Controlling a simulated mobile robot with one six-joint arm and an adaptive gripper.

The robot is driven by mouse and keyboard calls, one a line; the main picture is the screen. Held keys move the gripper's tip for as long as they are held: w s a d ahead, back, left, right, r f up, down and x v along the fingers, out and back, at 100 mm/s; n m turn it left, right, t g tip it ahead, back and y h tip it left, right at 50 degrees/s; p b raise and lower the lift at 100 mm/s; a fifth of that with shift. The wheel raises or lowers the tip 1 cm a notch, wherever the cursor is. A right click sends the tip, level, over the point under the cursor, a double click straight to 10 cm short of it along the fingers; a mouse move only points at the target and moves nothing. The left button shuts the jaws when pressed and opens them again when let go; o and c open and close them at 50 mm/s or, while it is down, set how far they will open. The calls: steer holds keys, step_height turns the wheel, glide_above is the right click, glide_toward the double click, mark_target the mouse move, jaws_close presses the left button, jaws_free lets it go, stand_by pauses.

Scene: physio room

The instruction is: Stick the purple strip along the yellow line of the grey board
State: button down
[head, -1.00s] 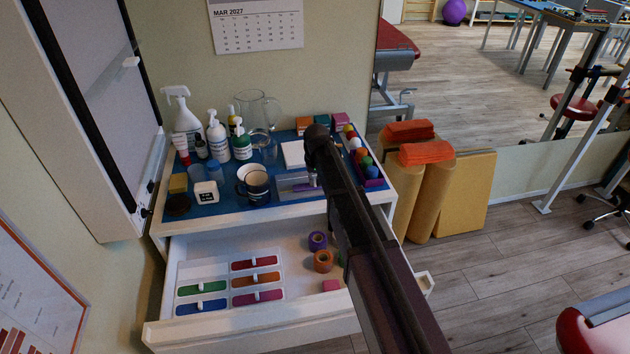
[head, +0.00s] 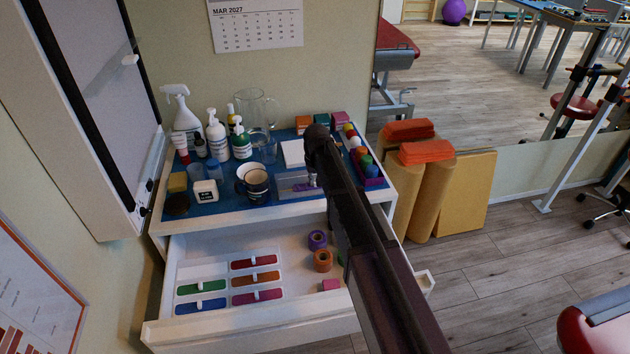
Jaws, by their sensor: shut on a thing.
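The grey board (head: 288,193) lies on the blue top of the white cabinet, in front of the white square pad. My gripper (head: 312,181) is over the right part of this board, largely hidden behind my dark arm. It is shut on a thin purple strip (head: 302,188), which shows as a small purple patch at the board. Whether the strip touches the board cannot be told. The yellow line cannot be made out at this size.
A dark mug (head: 257,186) stands close left of the board. Bottles and a glass jug (head: 257,110) stand behind. Below, an open drawer (head: 215,243) holds coloured strips and tape rolls.

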steer(key=shift+c, duration=0.4)
jaws_free()
steer(key=shift+r, duration=0.15)
stand_by(0.5)
steer(key=shift+r+p, duration=3.4)
steer(key=shift+p, duration=0.15)
steer(key=s+d+r+m+g+p, duration=0.1)
steer(key=s+d+m+p, duration=0.1)
steer(key=s+d, duration=2.1)
steer(key=s+m, duration=0.1)
steer(key=s, duration=0.2)
steer(key=shift+r, duration=0.4)
steer(key=shift+w, duration=0.1)
